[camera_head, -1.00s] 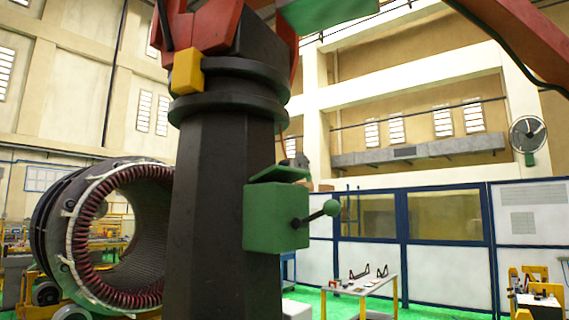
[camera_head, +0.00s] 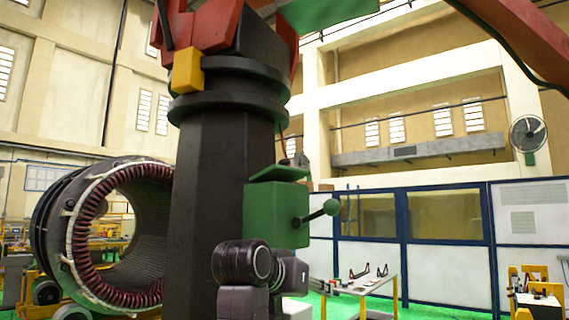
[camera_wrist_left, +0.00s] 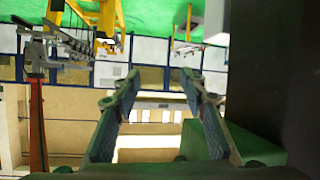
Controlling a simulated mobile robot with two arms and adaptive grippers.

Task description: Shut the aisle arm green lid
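The green box (camera_head: 275,215) is fixed on the right face of a dark column (camera_head: 205,200). Its green lid (camera_head: 279,173) stands raised and tilted on top, with a gap below it. A lever with a green ball (camera_head: 331,207) sticks out to the right. My dark left wrist (camera_head: 242,262) is just below the box in the head view; its fingers are not clear there. In the left wrist view, my left gripper (camera_wrist_left: 160,105) is open and empty, its two fingers apart. Green surfaces (camera_wrist_left: 203,142) show close beside the right finger; which part they are is unclear. My right gripper is out of view.
A large stator ring (camera_head: 115,235) stands left of the column. A table with small parts (camera_head: 365,285) and blue-framed wall panels (camera_head: 420,235) stand behind to the right. A red beam (camera_head: 510,35) crosses the upper right. The space right of the lever looks clear.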

